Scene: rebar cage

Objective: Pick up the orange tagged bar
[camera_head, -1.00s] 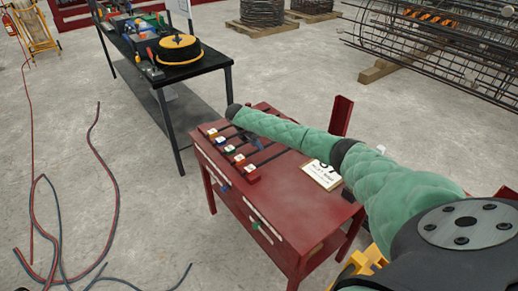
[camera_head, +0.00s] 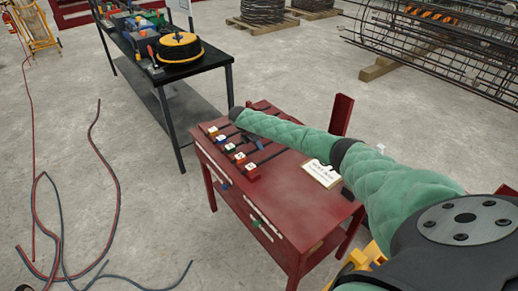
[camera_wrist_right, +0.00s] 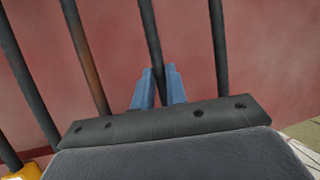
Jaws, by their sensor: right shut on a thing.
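Several dark bars lie side by side on a red table (camera_head: 290,195), with small coloured tag blocks at their near-left ends. The tag at the far end of the row (camera_head: 212,131) looks orange with a white top. A red one (camera_head: 251,171) is nearest, with others between. In the right wrist view, the blue fingers of my right gripper (camera_wrist_right: 159,88) are shut on a dark bar (camera_wrist_right: 150,35), one on each side. That bar's tag is out of this view, so I cannot tell its colour. In the head view my green right arm largely hides the gripper. My left gripper is not in view.
A white card (camera_head: 321,173) lies on the red table, and a red upright post (camera_head: 341,114) stands behind it. A black table (camera_head: 205,63) with a yellow-black reel (camera_head: 178,47) stands behind left. Hoses (camera_head: 110,165) lie on the floor. A rebar cage (camera_head: 440,40) is back right.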

